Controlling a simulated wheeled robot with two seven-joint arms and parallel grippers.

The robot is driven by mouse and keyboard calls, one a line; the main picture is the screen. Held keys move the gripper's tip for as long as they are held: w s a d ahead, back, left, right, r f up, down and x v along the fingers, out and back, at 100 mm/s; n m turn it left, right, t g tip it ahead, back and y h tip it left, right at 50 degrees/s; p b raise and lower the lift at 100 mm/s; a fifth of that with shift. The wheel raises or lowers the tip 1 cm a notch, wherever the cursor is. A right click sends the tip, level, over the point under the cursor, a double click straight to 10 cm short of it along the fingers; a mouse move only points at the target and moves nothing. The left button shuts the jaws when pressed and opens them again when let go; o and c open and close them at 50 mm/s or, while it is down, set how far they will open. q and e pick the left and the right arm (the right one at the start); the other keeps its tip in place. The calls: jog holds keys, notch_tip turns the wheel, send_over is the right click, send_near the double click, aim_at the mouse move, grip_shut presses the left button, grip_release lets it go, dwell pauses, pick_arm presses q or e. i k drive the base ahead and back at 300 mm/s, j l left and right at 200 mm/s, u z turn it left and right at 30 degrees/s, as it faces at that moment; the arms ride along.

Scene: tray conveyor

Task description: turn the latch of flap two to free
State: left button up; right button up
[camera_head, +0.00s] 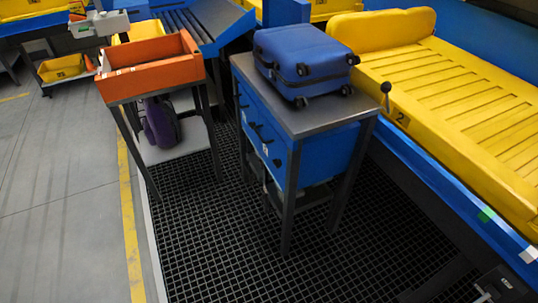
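A yellow slatted tray (470,85) lies along the right side. The number 2 shows on its near edge (402,119). A small lever with a dark ball knob (386,88) stands roughly upright beside that number. I take it for the latch of flap two, but its exact setting is too small to tell. Neither of my grippers is recognisable in view, and nothing touches the lever.
A blue cabinet with a grey top (325,115) stands left of the lever, bearing a blue suitcase (305,62). An orange bin (150,72) on a stand is further left. A dark box-like part (505,285) shows bottom right. The grid floor (235,240) is clear in front.

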aim_at(277, 163)
jog(key=z, duration=0.7)
jog(key=i+j+z, duration=0.15)
jog(key=j+z, duration=0.25)
jog(key=i+j+z, duration=0.1)
jog(key=j+z, duration=0.65)
jog(key=j, duration=0.15)
